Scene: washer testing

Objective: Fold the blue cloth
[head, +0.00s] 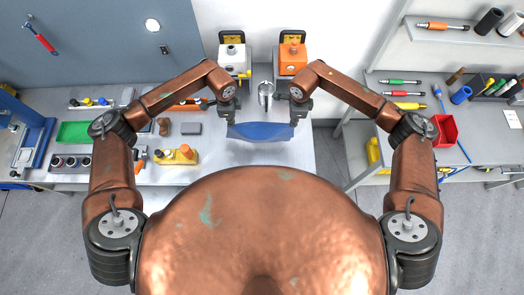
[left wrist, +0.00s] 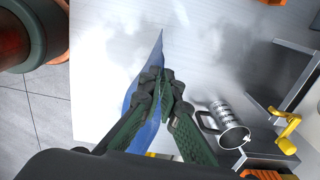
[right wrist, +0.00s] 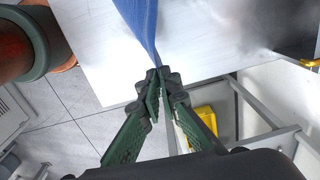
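The blue cloth (head: 260,132) hangs stretched between my two grippers above the white table, its lower edge sagging. My left gripper (head: 230,118) is at the cloth's left end, and in the left wrist view its fingers (left wrist: 163,82) are closed on the cloth (left wrist: 140,105). My right gripper (head: 297,117) is at the cloth's right end. In the right wrist view its fingertips (right wrist: 160,78) are closed on a narrow corner of the cloth (right wrist: 142,25). Whether the cloth's lower edge touches the table cannot be told.
A metal mug (head: 265,92) stands behind the cloth, between a white machine (head: 233,62) and an orange machine (head: 292,60). A yellow block tool (head: 177,156) and a green tray (head: 74,132) lie to the left. A red bin (head: 443,131) sits on the right bench.

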